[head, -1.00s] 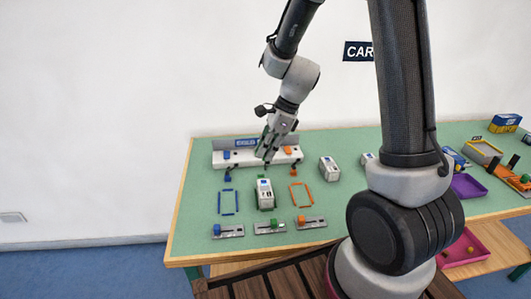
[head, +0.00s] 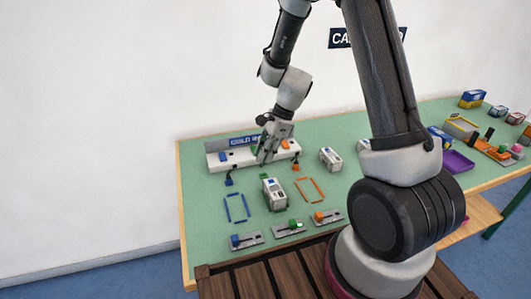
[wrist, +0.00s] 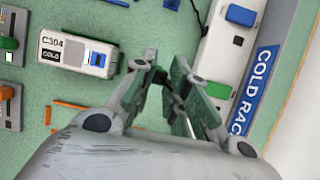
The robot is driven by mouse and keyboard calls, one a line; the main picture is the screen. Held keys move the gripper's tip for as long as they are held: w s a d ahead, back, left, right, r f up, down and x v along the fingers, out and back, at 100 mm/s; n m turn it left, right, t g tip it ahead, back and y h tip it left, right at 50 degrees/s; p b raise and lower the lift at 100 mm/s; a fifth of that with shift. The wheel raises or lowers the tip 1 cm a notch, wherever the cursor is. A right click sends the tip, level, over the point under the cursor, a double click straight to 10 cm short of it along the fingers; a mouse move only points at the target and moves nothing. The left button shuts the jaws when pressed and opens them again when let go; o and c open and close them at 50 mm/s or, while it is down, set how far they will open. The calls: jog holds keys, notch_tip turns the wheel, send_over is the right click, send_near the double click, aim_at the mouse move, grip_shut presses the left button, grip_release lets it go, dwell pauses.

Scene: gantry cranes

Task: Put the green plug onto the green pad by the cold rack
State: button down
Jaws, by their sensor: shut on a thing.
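The cold rack (wrist: 266,62) is a white block with a blue name board; it also shows in the head view (head: 213,160). My gripper (head: 263,162) is in front of its middle, pointing down. In the wrist view its fingers (wrist: 168,85) are close together. They are shut on the green plug (head: 263,176), a bit of which shows below the fingertips; the fingers hide most of it. A black cable curves beside the fingers. The green pad (wrist: 218,90) is on the rack, just right of the fingers in the wrist view.
A blue plug (head: 228,182) and an orange plug (head: 296,167) lie before the rack. A white case marked C304 (wrist: 75,50) stands close to the gripper. Blue and orange outlines and several slider plates lie nearer the table's front. More cases and trays are at right.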

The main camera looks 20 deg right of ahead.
jog(key=shift+f, duration=2.55)
jog(key=shift+f, duration=0.3)
jog(key=c, duration=0.9)
grip_release()
jog(key=shift+o, duration=0.2)
jog(key=shift+r, duration=3.5)
